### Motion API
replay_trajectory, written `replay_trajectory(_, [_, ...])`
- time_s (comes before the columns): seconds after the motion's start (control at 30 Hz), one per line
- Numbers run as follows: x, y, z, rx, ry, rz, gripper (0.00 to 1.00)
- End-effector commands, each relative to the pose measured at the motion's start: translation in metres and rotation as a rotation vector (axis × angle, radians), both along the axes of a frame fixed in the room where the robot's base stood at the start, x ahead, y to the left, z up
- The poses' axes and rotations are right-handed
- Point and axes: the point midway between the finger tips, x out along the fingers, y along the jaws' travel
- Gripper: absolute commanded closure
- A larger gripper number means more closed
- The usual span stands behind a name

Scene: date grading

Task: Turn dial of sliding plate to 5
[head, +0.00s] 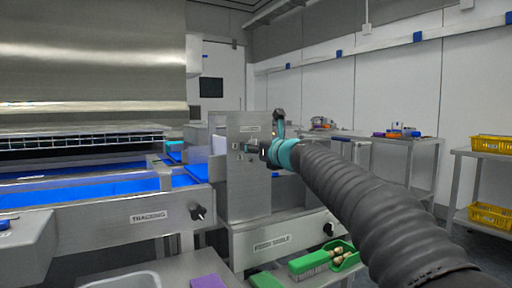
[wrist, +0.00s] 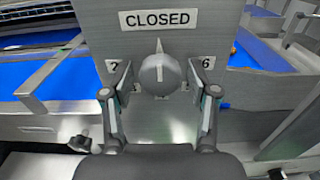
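The dial (wrist: 158,76) is a round grey knob on an upright metal plate (wrist: 160,118). Its pointer ridge points straight up at a label reading CLOSED (wrist: 158,19). A small label that looks like a 2 (wrist: 113,66) is left of the dial, and a 6 (wrist: 206,64) is right of it. My gripper (wrist: 161,78) is open, one finger on each side of the dial, with visible gaps to it. In the head view, my gripper (head: 260,149) is at the upright plate (head: 232,185) and hides most of the dial. No 5 mark is visible.
Blue conveyor belts (head: 90,190) run left of the plate. A black knob (head: 198,212) sits by the TRACKING label, another (head: 328,229) by the FEED TABLE label. A green scoop (head: 345,262) and a green-backed brush (head: 308,262) lie low in front. Yellow crates (head: 490,215) stand right.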

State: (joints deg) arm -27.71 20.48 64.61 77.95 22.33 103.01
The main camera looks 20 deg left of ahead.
Motion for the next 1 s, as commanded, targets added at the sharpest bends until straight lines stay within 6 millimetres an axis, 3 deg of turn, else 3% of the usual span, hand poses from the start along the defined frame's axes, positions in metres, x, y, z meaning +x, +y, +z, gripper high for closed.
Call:
replay_trajectory(0.03, [0.0000,-0.0001,0.0001,0.000,0.000,0.000,0.61])
replay_trajectory(0.17, [-0.0001,-0.0002,0.0001,0.000,0.000,0.000,0.93])
replay_trajectory(0.57, [0.0000,-0.0003,-0.0007,-0.036,-0.042,0.000,0.94])
replay_trajectory(1.0, [0.0002,-0.0003,-0.0016,-0.254,-0.300,-0.001,0.94])
